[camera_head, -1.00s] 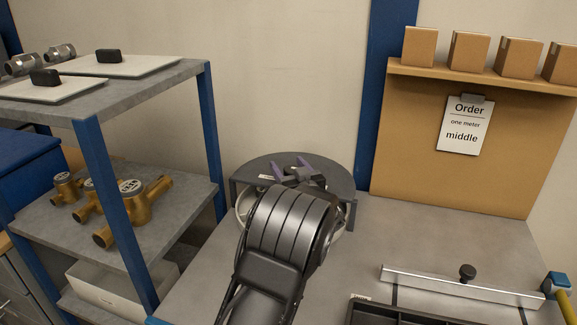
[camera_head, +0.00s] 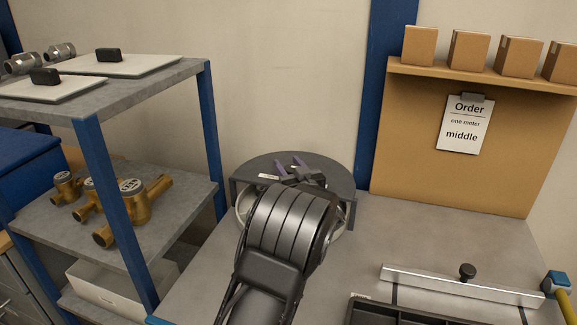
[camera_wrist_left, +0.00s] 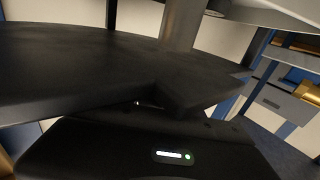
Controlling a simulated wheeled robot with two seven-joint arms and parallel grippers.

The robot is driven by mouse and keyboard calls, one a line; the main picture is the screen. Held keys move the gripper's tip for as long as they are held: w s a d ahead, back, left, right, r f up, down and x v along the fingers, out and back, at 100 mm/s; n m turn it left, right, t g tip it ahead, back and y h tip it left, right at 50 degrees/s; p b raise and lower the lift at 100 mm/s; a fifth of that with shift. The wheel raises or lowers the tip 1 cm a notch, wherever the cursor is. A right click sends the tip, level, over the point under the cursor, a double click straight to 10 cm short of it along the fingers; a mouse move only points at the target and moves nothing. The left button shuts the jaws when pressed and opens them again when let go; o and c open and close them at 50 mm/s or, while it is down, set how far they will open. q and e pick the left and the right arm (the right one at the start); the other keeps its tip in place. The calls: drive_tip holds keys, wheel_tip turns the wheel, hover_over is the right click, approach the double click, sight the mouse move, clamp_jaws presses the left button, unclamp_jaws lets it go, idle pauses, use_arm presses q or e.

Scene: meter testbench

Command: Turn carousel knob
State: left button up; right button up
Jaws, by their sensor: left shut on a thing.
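The carousel (camera_head: 338,174) is a dark grey round top on a light base, standing at the back left of the bench. My left gripper (camera_head: 291,168) is over its top, with the purple-grey fingers close together. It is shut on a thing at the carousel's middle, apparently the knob. The knob itself is hidden by the gripper and cannot be made out. My left arm covers the carousel's front. In the left wrist view, the dark gripper body with a green light fills the bottom, and a grey post (camera_wrist_left: 182,25) stands behind a dark flat shape. My right gripper is not in view.
A shelf rack (camera_head: 150,207) with brass meters (camera_head: 135,202) stands on the left, near the carousel. The bench (camera_head: 410,225) right of the carousel is clear.

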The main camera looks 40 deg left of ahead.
use_arm(q)
drive_tip(key=shift+r+n+g+y+p, duration=0.3)
drive_tip(key=shift+g+p, duration=0.1)
drive_tip(key=shift+p, duration=0.1)
drive_tip(key=shift+s+f+n+g+y+p, duration=0.15)
drive_tip(key=shift+n+g+y+p, duration=0.15)
drive_tip(key=shift+n+g+p, duration=0.25)
drive_tip(key=shift+a+f, duration=0.1)
drive_tip(key=o, duration=1.3)
drive_tip(key=shift+o, duration=0.2)
drive_tip(key=b+v, duration=0.1)
drive_tip(key=v, duration=0.6)
drive_tip(key=shift+f, duration=0.1)
drive_tip(key=shift+s+d, duration=0.15)
drive_tip(key=shift+d, duration=0.25)
